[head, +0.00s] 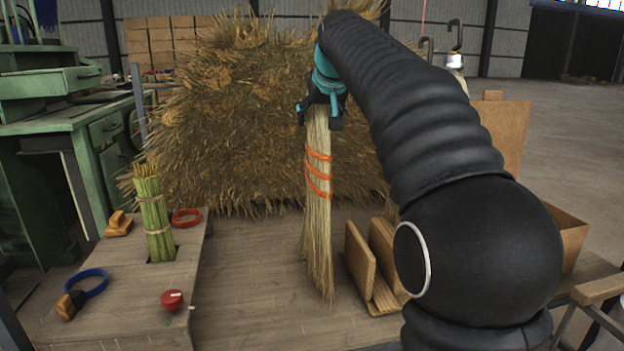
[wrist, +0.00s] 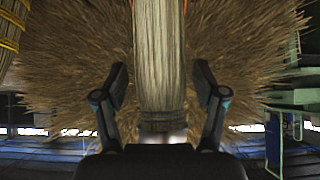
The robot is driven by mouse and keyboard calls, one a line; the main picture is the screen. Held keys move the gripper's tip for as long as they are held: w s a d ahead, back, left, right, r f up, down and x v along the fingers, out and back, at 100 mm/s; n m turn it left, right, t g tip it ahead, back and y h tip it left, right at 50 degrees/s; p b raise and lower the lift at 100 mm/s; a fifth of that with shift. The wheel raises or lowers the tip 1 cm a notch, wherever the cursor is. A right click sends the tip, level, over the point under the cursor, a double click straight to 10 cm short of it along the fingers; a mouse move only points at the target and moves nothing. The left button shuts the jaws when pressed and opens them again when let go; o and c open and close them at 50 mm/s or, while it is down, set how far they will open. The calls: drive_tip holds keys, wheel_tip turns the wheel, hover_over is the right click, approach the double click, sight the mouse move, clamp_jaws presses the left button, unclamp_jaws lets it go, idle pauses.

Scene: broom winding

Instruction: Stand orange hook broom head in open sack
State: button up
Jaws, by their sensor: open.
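The broom head (head: 318,190) is a long bundle of pale straw with orange windings round its middle. It hangs nearly upright over the bench, its brush end low and splayed. My gripper (head: 320,112) is at its upper end, with the fingers open on either side. In the wrist view the straw bundle (wrist: 159,50) runs between the two spread fingers, with visible gaps to both. What holds its top end is hidden by my gripper. I cannot make out an open sack in either view.
Wooden boards (head: 360,258) stand close right of the brush end. A green stalk bundle (head: 152,212) stands at left, among a red knob (head: 172,300), a blue ring (head: 92,283) and a red ring (head: 187,217). A large straw pile (head: 235,120) fills the back. Metal hooks (head: 456,38) show behind my arm.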

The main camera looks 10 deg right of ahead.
drive_tip(key=shift+x, duration=0.85)
clamp_jaws()
drive_tip(key=shift+r, duration=0.1)
drive_tip(key=shift+r, duration=0.1)
